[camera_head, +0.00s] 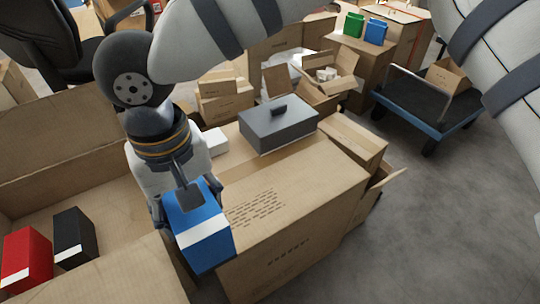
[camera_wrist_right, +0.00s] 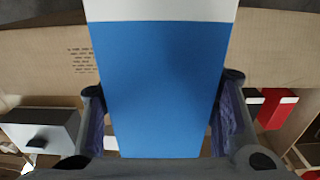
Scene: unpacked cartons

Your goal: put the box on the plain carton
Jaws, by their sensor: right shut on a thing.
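My right gripper (camera_head: 190,203) is shut on a blue box with a white band (camera_head: 205,245). In the wrist view the blue box (camera_wrist_right: 158,85) fills the middle, between the two fingers (camera_wrist_right: 160,115). In the head view the box overlaps the near left corner of a large closed carton (camera_head: 310,190) with rows of small dark print on top. I cannot tell whether the box touches it. My left gripper is not in view.
A grey box with a dark handle (camera_head: 278,124) and a small white box (camera_head: 214,142) are on the carton's far part. An open carton (camera_head: 70,140) at left holds a red box (camera_head: 27,258) and a black box (camera_head: 74,237). A cart (camera_head: 428,104) stands at right; floor is clear there.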

